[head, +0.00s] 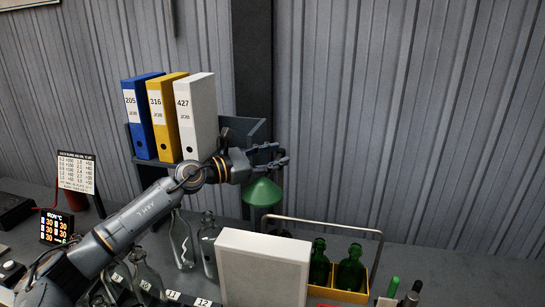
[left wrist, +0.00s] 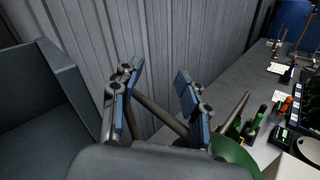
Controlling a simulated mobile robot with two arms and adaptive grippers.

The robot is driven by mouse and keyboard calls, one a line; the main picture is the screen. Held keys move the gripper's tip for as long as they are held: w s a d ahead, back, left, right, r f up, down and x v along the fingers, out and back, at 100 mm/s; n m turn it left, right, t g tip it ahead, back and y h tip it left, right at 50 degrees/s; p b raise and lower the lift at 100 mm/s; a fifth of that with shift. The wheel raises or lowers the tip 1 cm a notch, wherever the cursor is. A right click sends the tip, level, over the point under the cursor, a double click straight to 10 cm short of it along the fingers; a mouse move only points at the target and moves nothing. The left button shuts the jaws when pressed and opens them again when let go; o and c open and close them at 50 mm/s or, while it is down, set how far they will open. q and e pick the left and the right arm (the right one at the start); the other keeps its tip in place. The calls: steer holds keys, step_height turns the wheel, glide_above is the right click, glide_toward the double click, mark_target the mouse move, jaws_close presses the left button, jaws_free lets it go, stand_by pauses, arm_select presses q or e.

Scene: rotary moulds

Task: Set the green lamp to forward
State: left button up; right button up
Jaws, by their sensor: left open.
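The green lamp (head: 262,193) has a cone-shaped green shade and hangs just below my left gripper (head: 280,154) in the head view. In the left wrist view its shade (left wrist: 238,154) shows at the lower right, partly cut off by the frame edge. My left gripper (left wrist: 160,76) is open, its two blue-padded fingers apart. A dark rod (left wrist: 160,116) runs between and behind the fingers; I cannot tell for certain that it is the lamp's arm. I see no contact between fingers and shade. My right gripper is not in view.
A shelf holds a blue binder (head: 142,115), a yellow binder (head: 165,115) and a white binder (head: 197,115) beside my left forearm. Below stand clear bottles (head: 181,240), a pale box (head: 264,265) and a yellow carrier (head: 350,295) with green bottles. A corrugated wall is behind.

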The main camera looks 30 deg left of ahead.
arm_select(q)
steer(key=shift+a, duration=0.1)
steer(key=shift+s+a+f, duration=0.1)
steer(key=shift+s+f, duration=0.05)
steer(key=v, duration=1.1)
steer(key=shift+s, duration=0.4)
